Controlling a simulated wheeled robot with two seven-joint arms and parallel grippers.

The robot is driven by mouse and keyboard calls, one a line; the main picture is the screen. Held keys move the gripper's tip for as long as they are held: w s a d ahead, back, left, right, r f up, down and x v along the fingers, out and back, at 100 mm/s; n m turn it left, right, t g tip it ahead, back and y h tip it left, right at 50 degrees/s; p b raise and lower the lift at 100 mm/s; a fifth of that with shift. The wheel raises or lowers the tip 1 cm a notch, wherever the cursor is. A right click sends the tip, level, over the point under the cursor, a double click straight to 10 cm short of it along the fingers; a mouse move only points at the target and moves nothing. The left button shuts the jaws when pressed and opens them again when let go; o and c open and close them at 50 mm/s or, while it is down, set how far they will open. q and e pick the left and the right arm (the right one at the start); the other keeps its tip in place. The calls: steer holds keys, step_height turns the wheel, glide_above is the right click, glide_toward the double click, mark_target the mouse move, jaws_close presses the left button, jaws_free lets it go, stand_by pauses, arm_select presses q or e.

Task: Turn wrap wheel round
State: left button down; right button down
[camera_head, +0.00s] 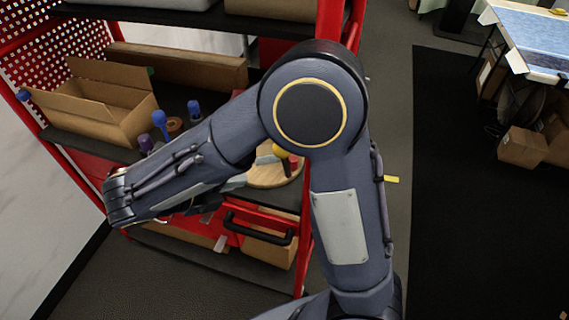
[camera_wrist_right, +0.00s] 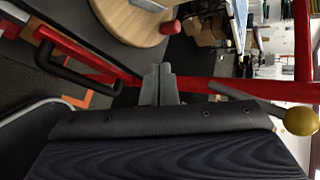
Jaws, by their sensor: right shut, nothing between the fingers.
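A round light-wood disc (camera_head: 275,172), which looks like the wheel, lies on the red cart behind my right arm. My arm hides part of it. A yellow ball knob (camera_head: 280,150) and a small red piece (camera_head: 293,162) show at it. In the right wrist view the wooden disc (camera_wrist_right: 130,22) is at the top, with a red knob (camera_wrist_right: 170,27) at its edge. My right gripper (camera_wrist_right: 160,72) is shut and empty, with its fingertips below the disc in the picture and apart from the knob. My left gripper is not in view.
The red cart carries an open cardboard box (camera_head: 90,112), several blue-topped items and a black handle (camera_head: 260,228) on its front. A red rail (camera_wrist_right: 240,87) crosses behind my fingers. A gold ball (camera_wrist_right: 300,122) is at the right. Dark floor mat (camera_head: 470,220) is clear.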

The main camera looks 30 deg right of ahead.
steer(key=n, duration=0.3)
glide_toward(280, 178)
steer(key=d, duration=0.4)
steer(key=shift+w+d+f+b, duration=0.1)
steer(key=shift+w+f+b, duration=0.2)
steer(key=shift+w, duration=0.05)
steer(key=shift+w+d, duration=0.25)
steer(key=shift+d, duration=0.8)
steer(key=shift+w+d, duration=0.25)
steer(key=shift+d, duration=0.75)
